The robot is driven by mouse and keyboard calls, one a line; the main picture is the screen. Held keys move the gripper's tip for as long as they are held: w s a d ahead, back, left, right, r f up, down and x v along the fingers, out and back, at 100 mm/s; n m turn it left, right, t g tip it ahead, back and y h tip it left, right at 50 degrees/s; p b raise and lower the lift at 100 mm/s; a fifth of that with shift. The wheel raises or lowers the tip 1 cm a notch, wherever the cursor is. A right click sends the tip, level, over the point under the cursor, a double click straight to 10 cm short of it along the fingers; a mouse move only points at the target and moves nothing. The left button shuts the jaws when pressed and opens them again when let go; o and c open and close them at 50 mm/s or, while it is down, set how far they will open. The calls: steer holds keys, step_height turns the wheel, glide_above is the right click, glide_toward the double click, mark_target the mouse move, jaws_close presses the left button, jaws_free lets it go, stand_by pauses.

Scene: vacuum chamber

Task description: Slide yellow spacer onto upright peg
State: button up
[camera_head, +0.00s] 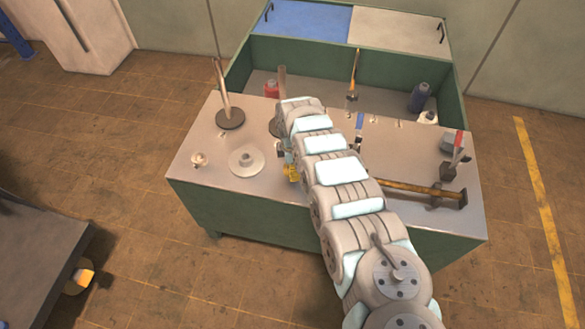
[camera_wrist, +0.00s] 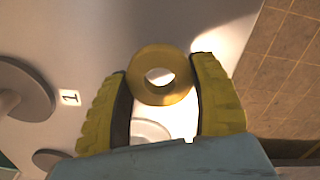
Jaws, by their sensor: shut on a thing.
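The yellow spacer (camera_wrist: 160,97) is a ring held between the two yellow fingers of my gripper (camera_wrist: 162,70). Its hole faces the wrist camera, and I see a pale surface through it with no peg inside. In the head view my gripper (camera_head: 291,172) hangs over the front middle of the bench; the spacer cannot be told apart there. One upright peg (camera_head: 223,92) on a dark round base stands at the back left of the bench. Another peg (camera_head: 282,82) stands to its right, its base partly hidden by my arm.
On the bench (camera_head: 195,135) lie a pale disc with a hub (camera_head: 246,162), a small round piece (camera_head: 199,159) and a hammer (camera_head: 415,190). A green open bin behind holds a dark blue bottle (camera_head: 419,98). A label "1" (camera_wrist: 69,97) shows in the wrist view.

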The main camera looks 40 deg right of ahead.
steer(key=shift+s+a+r+p, duration=0.25)
steer(key=shift+s+r+p, duration=0.25)
steer(key=shift+r+p, duration=0.1)
steer(key=shift+s+a+r+p, duration=0.25)
steer(key=shift+s+r+p, duration=0.2)
steer(key=shift+r, duration=0.1)
steer(key=shift+s+a+r+p, duration=0.25)
steer(key=shift+s+r+p, duration=0.1)
steer(key=shift+r+p, duration=0.25)
steer(key=s+a+r+p, duration=0.6)
steer(key=s+p, duration=0.2)
steer(key=s, duration=0.1)
steer(key=shift+p, duration=0.3)
steer(key=shift+a, duration=0.1)
